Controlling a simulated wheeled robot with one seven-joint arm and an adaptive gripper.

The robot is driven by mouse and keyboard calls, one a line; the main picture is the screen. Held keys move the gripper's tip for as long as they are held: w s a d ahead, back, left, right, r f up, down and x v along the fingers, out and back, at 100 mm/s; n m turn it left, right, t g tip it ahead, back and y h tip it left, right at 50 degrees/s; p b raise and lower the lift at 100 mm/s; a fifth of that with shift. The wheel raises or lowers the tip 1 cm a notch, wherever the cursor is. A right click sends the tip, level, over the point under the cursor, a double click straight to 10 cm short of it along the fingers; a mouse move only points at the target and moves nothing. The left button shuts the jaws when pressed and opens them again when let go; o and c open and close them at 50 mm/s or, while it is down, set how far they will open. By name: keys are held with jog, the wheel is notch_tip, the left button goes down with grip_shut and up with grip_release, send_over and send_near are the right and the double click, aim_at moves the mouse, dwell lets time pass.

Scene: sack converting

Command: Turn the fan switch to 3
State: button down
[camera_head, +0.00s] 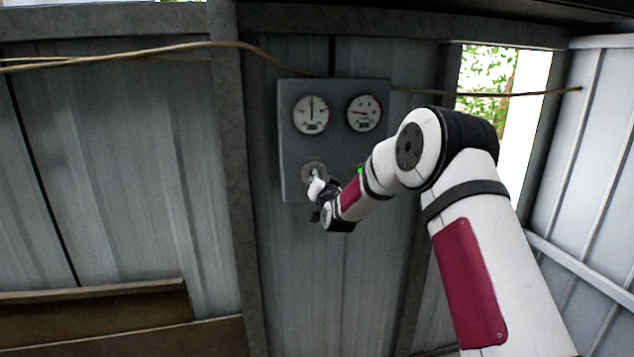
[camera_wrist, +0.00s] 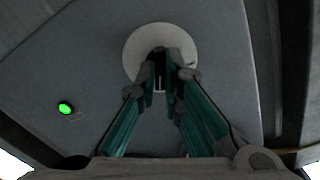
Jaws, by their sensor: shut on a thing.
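The fan switch (camera_head: 313,167) is a knob on a round pale plate, low on the left of a grey wall panel (camera_head: 340,145). In the wrist view its round plate (camera_wrist: 140,45) sits at the upper middle, with the dark knob between my fingertips. My gripper (camera_wrist: 161,72) is shut on the knob, reaching it from the front. In the head view my gripper (camera_head: 316,184) covers the lower part of the switch. The markings on the plate are too small to read, and the switch's setting cannot be told.
Two round gauges, a left one (camera_head: 312,114) and a right one (camera_head: 364,112), sit above the switch. A green lamp (camera_wrist: 65,107) glows on the panel beside it. A cable (camera_head: 150,50) runs along the metal wall above. A wooden ledge (camera_head: 90,310) is at lower left.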

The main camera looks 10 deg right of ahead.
jog(key=m, duration=0.6)
jog(key=shift+b, duration=0.35)
jog(key=shift+m, duration=0.4)
jog(key=c, duration=1.7)
grip_release()
jog(key=shift+s, duration=0.1)
jog(key=s, duration=1.2)
